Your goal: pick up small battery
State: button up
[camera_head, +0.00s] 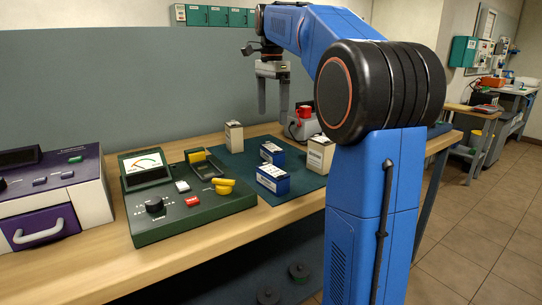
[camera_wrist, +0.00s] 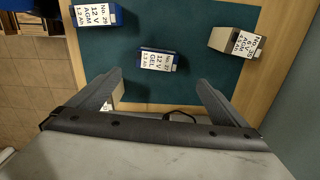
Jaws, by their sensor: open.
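Several batteries stand on a dark green mat (camera_head: 238,169). A small blue battery with a white label (camera_head: 272,153) stands mid-mat; it also shows in the wrist view (camera_wrist: 158,61), its label reading 12 V GEL. Another blue battery (camera_head: 272,179) is nearer the front, at upper left in the wrist view (camera_wrist: 97,15), labelled No. 26, 12 V AGM. A cream battery (camera_head: 234,137) stands at the back left, and another (camera_head: 320,154) at the right, mostly hidden by a finger in the wrist view. My gripper (camera_head: 273,112) is open and empty above the mat, fingers (camera_wrist: 160,76) pointing down.
A green meter box (camera_head: 190,205) with dial and yellow parts stands left of the mat, a purple-and-white device (camera_head: 50,190) farther left. A grey-and-red device (camera_head: 303,122) stands behind the mat. A wall (camera_head: 100,85) rises behind the bench.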

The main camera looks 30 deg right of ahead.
aim_at(272, 147)
notch_tip(272, 147, down, 8)
jog(key=shift+f, duration=0.1)
jog(key=shift+s+a+f, duration=0.1)
jog(key=shift+s+f, duration=0.1)
jog(key=shift+f, duration=1.15)
jog(key=shift+s+a+f, duration=0.1)
jog(key=shift+s+f, duration=0.1)
jog(key=shift+f, duration=1.1)
